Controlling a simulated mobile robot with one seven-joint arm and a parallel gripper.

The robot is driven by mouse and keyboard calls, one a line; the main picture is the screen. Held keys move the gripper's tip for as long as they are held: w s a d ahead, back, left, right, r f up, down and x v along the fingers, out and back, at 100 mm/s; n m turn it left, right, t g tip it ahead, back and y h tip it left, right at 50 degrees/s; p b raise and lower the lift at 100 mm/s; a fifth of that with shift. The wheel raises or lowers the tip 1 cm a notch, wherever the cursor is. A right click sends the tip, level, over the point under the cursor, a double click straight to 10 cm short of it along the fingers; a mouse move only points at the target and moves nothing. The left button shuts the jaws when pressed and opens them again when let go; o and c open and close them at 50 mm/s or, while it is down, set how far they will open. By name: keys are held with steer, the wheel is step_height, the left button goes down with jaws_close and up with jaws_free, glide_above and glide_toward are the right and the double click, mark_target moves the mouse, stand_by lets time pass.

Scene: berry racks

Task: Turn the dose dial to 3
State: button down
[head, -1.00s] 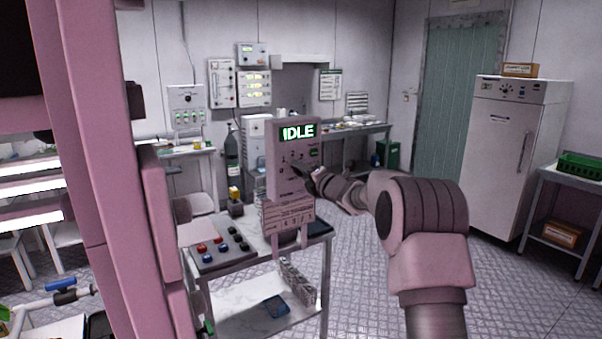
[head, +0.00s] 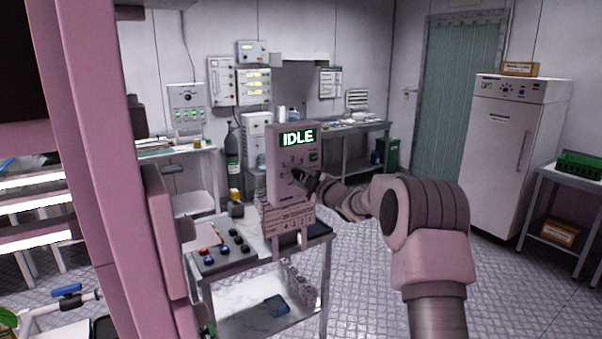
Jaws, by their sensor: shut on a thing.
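In the head view a pink-grey dosing unit (head: 284,158) stands upright on a small cart, with a green display reading IDLE (head: 299,137). Small marks of a dial scale show on its face below the display. My gripper (head: 298,176) is at the lower right of that face, shut on what appears to be the dose dial. The dial itself is hidden behind the fingers, so its setting cannot be read.
The cart (head: 262,287) carries a button panel (head: 222,250) with red, blue and dark buttons, left of the unit. A gas cylinder (head: 233,155) and benches stand behind. A white cabinet (head: 508,150) is at the right. The floor between is clear.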

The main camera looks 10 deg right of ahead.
steer(key=m+p, duration=0.1)
steer(key=m, duration=0.2)
steer(key=shift+r+m, duration=0.1)
steer(key=shift+m, duration=0.2)
steer(key=shift+m+p, duration=0.85)
steer(key=shift+m, duration=0.65)
steer(key=c, duration=0.5)
jaws_free()
steer(key=b+v, duration=0.2)
steer(key=v, duration=1.5)
steer(key=shift+s, duration=0.2)
